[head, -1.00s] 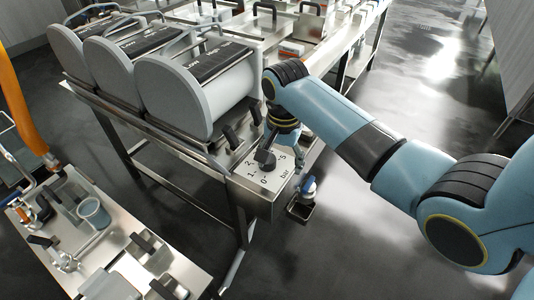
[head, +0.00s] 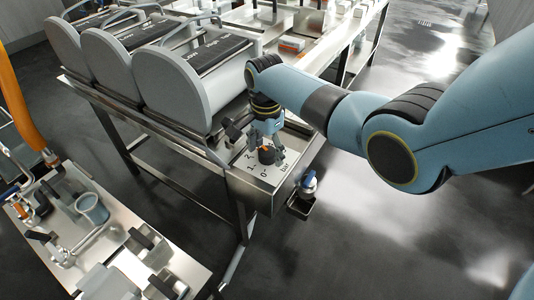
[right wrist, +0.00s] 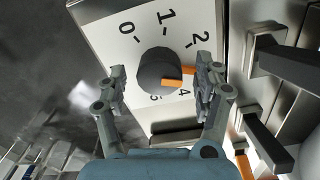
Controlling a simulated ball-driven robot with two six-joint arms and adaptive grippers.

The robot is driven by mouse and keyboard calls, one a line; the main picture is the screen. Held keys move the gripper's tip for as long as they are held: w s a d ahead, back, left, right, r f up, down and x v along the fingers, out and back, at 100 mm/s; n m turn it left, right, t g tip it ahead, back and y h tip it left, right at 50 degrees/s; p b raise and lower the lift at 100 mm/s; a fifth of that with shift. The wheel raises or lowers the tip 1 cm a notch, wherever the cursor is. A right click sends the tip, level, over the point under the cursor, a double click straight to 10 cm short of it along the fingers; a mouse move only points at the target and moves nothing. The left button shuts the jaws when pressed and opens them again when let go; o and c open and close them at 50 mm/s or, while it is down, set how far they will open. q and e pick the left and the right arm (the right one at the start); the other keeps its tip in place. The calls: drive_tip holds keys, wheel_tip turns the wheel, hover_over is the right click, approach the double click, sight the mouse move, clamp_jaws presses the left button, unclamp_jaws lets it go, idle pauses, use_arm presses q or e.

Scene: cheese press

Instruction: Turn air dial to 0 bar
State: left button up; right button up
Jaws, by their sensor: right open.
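The air dial is a round dark grey knob (right wrist: 158,70) with an orange pointer, on a pale plate (right wrist: 105,38) marked with numbers. In the right wrist view its pointer is toward the right, between the 2 and the 4; the right finger covers the mark there. My right gripper (right wrist: 162,72) is open, with one finger on each side of the knob; I cannot tell whether they touch it. In the head view the gripper (head: 266,146) points down over the plate (head: 252,176) on the steel control box, partly hiding the knob (head: 266,155). My left gripper is not in view.
Black-handled levers (right wrist: 285,65) stand close to the right of the plate in the right wrist view. Large grey drums (head: 195,88) stand on the bench behind the box. A blue-handled valve (head: 309,181) sits at the box's right side. A cluttered steel table (head: 115,250) is at lower left.

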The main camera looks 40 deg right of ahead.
drive_tip(key=shift+f, duration=0.3)
drive_tip(key=c, duration=1.1)
drive_tip(key=shift+c, duration=0.2)
